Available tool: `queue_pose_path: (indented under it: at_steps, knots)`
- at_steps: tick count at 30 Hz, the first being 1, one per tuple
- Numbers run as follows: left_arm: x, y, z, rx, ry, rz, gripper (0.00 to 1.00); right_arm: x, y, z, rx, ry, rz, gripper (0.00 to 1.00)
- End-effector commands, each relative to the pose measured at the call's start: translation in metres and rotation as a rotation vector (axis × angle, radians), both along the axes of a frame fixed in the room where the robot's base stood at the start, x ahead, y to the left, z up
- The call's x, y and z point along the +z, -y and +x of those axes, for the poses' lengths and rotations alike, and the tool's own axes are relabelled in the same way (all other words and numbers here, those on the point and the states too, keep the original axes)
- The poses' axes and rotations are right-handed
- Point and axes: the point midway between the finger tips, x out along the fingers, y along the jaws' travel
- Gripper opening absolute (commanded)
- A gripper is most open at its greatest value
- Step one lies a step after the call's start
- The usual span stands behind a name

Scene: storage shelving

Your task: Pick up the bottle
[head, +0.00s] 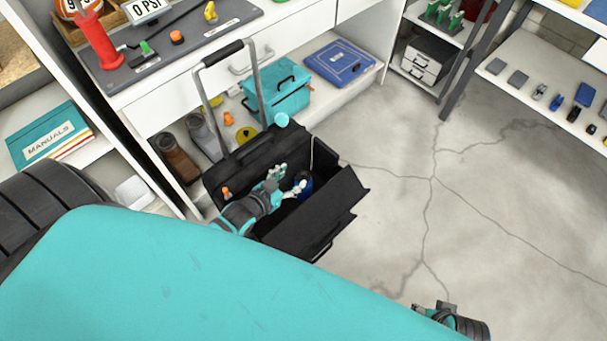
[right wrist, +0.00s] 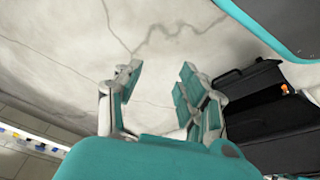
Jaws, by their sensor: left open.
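A dark blue rounded object (head: 307,181), which looks like the bottle, is inside the open black rolling case (head: 335,205) in the head view. Only part of it shows; the case and my gripper hide the rest. My left gripper (head: 288,181) is open at the case's opening, just left of the blue object. I cannot tell whether the fingers touch it. My right gripper (right wrist: 158,82) is open and empty above the bare floor in the right wrist view. The black case also shows at the right there (right wrist: 262,105).
The case's raised handle (head: 222,52) stands behind the opening. Behind it are a teal toolbox (head: 278,95), a blue flat case (head: 340,62) and boots (head: 178,158) on a low shelf. The concrete floor (head: 400,200) at the right is clear.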

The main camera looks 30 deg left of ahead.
Motion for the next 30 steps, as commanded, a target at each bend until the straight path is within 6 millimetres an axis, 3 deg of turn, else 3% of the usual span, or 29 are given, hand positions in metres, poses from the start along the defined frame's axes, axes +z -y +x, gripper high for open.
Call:
queue_pose_path:
  at_steps: [1, 3, 7, 11, 22, 30]
  knots:
    - [-0.021, 0.0, 0.0, 0.0, 0.0, 0.0, 0.56, 0.005, 0.0, 0.001, -0.001, 0.017, 0.001, 0.4]
    - [-0.032, 0.0, 0.0, 0.0, 0.0, 0.0, 0.56, 0.025, 0.001, 0.0, -0.003, 0.028, 0.002, 0.4]
    - [-0.047, 0.0, 0.0, 0.0, 0.001, 0.0, 0.56, 0.055, 0.003, -0.007, -0.005, 0.044, 0.002, 0.4]
    - [-0.054, 0.0, 0.0, 0.0, 0.001, 0.0, 0.56, 0.073, 0.004, -0.013, -0.007, 0.053, 0.002, 0.4]
    - [-0.065, 0.003, 0.025, 0.0, 0.001, 0.0, 0.56, 0.076, 0.0, -0.001, -0.002, 0.124, 0.016, 0.4]
    - [-0.073, 0.005, 0.048, 0.0, 0.001, 0.0, 0.56, 0.09, -0.016, 0.048, 0.016, 0.364, 0.068, 0.4]
